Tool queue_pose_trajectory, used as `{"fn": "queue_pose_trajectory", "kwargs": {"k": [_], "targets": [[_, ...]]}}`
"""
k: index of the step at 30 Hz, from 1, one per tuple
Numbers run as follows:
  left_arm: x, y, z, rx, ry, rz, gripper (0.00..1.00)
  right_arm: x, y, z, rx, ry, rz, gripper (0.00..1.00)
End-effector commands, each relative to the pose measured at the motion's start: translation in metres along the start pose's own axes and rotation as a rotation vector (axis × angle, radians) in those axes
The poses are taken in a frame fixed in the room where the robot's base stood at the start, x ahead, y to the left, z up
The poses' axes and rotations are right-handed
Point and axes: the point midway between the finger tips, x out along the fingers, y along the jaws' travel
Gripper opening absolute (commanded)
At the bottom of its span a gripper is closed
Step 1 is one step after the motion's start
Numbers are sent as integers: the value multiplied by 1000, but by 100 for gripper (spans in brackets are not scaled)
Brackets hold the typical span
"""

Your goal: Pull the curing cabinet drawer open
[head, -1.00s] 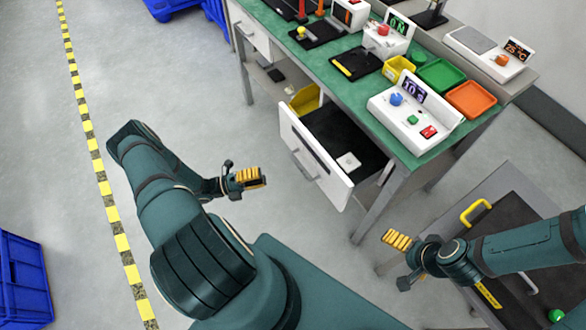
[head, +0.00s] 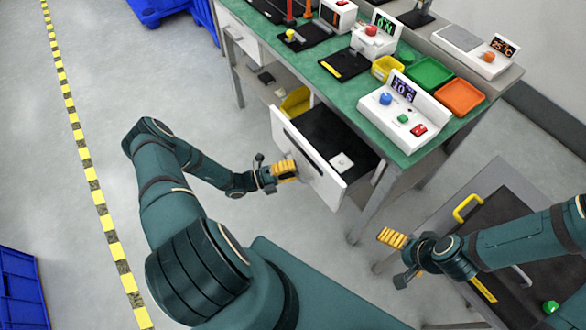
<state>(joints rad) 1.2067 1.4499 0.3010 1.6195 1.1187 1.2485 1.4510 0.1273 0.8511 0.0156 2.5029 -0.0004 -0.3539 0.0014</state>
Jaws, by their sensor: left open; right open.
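My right gripper (head: 391,238) is open and empty, left of a grey unit (head: 488,178) with a dark top, a yellow handle (head: 467,207) and a green knob (head: 550,307). No label shows which is the curing cabinet.
The green bench (head: 315,76) carries a control box with a blue knob (head: 386,98), a green tray (head: 429,72) and an orange tray (head: 460,97). A bench leg (head: 372,205) stands right of the drawer. Floor left of the drawer is clear to the yellow-black tape (head: 88,171).

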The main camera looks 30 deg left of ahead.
Motion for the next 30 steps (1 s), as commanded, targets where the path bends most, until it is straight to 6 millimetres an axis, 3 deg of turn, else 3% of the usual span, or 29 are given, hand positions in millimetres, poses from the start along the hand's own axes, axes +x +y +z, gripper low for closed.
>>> {"fn": "queue_pose_trajectory", "kwargs": {"k": [7, 10, 11, 18, 27, 30], "targets": [[0, 0, 0, 0, 0, 0, 40, 0, 0, 0, 0, 0, 0, 100], [0, 0, 0, 0, 0, 0, 5, 0, 0, 0, 0, 0, 0, 100], [0, 0, 0, 0, 0, 0, 0, 0, 0, 0, 0, 0, 0, 100], [-3, 0, -1, 1, 1, 1, 0, 0, 0, 0, 0, 0, 0, 100], [-41, -8, -17, 0, 0, 0, 0, 0, 0, 0, 0, 0, 0, 100], [-42, -9, -18, 0, 1, -1, 0, 0, 0, 0, 0, 0, 0, 100]]}}
